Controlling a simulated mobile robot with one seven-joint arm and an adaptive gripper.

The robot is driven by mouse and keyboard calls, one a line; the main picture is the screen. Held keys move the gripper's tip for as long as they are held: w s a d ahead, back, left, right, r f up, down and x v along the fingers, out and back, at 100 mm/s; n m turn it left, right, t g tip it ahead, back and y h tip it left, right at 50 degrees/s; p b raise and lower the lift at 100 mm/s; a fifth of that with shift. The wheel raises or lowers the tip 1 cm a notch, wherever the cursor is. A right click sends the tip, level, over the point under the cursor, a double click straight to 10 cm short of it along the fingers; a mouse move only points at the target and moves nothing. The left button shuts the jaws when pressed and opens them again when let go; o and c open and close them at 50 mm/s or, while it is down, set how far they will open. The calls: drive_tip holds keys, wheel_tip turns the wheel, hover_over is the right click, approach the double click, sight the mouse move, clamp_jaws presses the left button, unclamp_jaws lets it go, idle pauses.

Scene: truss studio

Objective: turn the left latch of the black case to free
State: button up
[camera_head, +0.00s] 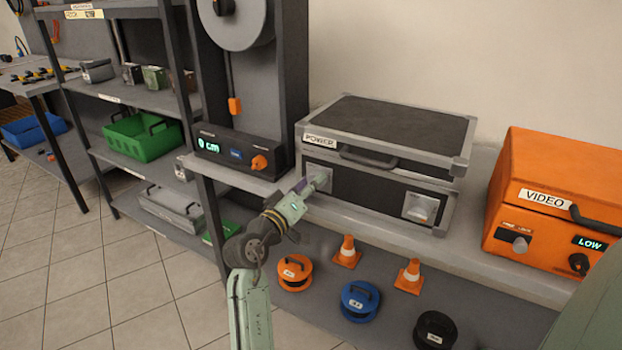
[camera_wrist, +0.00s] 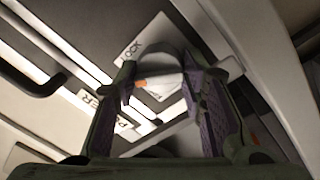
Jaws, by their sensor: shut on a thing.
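The black case (camera_head: 400,130) with grey edges and a POWER label stands on the grey bench. Its left latch is mostly hidden by my gripper (camera_head: 318,183) in the head view. The wrist view shows the latch's pale round knob (camera_wrist: 160,70) between my two purple-padded fingers (camera_wrist: 158,88), which are shut on it. An orange mark shows on the knob, and the white plate (camera_wrist: 152,35) behind it reads LOCK. The right latch (camera_head: 421,208) is pale on a square plate and free of my gripper.
An orange VIDEO box (camera_head: 555,200) stands to the right of the case. A black unit with a green display (camera_head: 235,150) is to the left. Orange cones (camera_head: 347,252) and cable reels (camera_head: 360,300) are on the lower shelf. The case's handle (camera_head: 368,158) juts forward.

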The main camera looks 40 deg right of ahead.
drive_tip(key=shift+n+t+p, duration=0.5)
drive_tip(key=shift+n+p, duration=1.95)
drive_tip(key=shift+n, duration=1.15)
drive_tip(key=shift+f, duration=0.15)
drive_tip(key=o, duration=1.1)
drive_tip(key=shift+o, duration=0.2)
drive_tip(key=r+v, duration=0.1)
drive_tip(key=v, duration=1.1)
drive_tip(key=shift+f, duration=0.35)
